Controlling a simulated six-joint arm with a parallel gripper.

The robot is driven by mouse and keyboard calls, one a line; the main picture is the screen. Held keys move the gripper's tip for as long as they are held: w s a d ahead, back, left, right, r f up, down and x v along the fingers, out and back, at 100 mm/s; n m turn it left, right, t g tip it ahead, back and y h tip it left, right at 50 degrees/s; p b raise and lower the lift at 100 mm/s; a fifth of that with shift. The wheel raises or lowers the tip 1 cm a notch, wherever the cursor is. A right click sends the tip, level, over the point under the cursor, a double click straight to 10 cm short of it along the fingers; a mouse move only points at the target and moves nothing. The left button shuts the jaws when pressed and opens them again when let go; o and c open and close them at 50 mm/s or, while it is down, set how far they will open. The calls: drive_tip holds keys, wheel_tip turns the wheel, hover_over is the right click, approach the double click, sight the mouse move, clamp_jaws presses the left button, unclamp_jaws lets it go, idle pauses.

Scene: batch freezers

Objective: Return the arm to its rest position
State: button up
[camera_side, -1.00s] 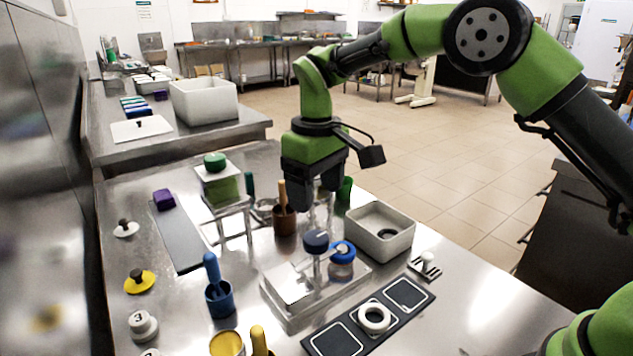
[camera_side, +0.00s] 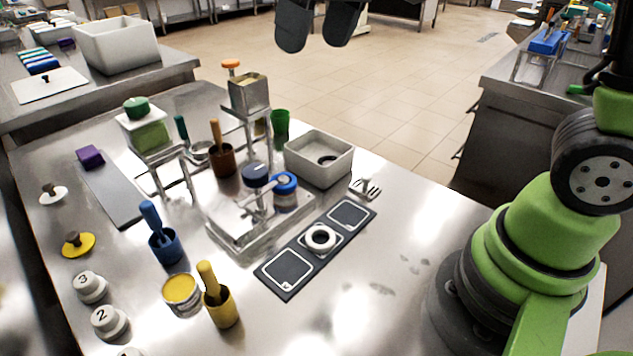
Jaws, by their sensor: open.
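My gripper (camera_side: 318,25) hangs at the top edge of the view, high above and behind the steel table (camera_side: 420,235). Its two dark fingers are apart with nothing between them. The rest of the gripper is cut off by the frame. My arm base and lower links stand at the right of the table.
A steel device with a blue ring (camera_side: 284,184) and a black tray (camera_side: 287,270) lie mid-table. The table's front right is clear.

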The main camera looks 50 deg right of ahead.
drive_tip(key=s+d+m+t, duration=0.2)
drive_tip(key=s+m+t, duration=0.2)
drive_tip(key=s, duration=1.1)
drive_tip(key=shift+d+f+y, duration=0.15)
drive_tip(key=shift+f+y, duration=0.05)
drive_tip(key=shift+y, duration=0.1)
